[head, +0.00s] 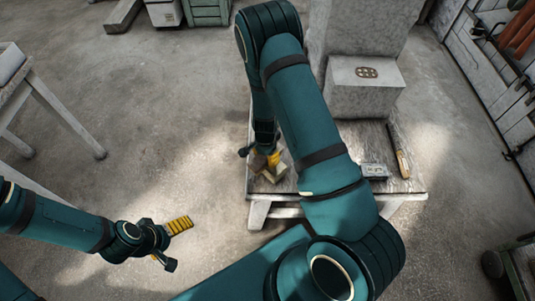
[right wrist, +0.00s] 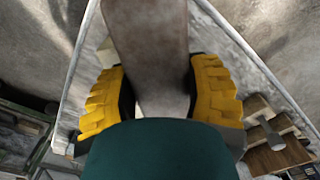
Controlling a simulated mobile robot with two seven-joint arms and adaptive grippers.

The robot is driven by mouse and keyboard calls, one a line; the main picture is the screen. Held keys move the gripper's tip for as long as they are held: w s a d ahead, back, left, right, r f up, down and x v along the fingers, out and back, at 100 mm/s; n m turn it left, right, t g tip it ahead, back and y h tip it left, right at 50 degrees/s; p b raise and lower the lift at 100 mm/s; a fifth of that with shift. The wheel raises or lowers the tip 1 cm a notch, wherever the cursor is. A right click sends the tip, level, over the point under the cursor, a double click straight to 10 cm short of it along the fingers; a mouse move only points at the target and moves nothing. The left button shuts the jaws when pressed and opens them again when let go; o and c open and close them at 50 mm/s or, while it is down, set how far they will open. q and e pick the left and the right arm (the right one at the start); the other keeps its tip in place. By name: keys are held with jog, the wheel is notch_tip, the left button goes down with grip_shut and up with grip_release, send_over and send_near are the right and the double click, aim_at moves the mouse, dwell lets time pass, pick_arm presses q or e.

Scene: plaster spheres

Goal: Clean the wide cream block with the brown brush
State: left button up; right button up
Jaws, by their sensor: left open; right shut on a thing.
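My right gripper (head: 270,158) is low over the left side of a pale table (head: 325,190). Its yellow fingers also show in the right wrist view (right wrist: 163,95). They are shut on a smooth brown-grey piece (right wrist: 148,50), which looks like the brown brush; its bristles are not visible. A cream block (head: 277,172) shows just below or beside these fingers, partly hidden. I cannot tell whether the held piece touches it. My left gripper (head: 173,243) is open and empty above the bare floor, left of the table.
A large pale block (head: 365,92) with a small brown oval thing (head: 366,72) on top stands at the back of the table. A small grey box (head: 374,171) and a long dark-and-tan tool (head: 402,160) lie at the right. My right arm hides the table's middle.

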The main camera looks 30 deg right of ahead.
jog(key=shift+w+d+r+p, duration=0.1)
jog(key=shift+d+r+p, duration=0.1)
jog(key=shift+d+r, duration=0.25)
jog(key=shift+w+d+r+p, duration=0.1)
jog(key=shift+d+r+p, duration=0.15)
jog(key=shift+d, duration=0.4)
jog(key=shift+r+p, duration=0.9)
jog(key=shift+r, duration=0.35)
jog(key=shift+r, duration=0.1)
notch_tip(320, 180, up, 4)
jog(key=p, duration=0.3)
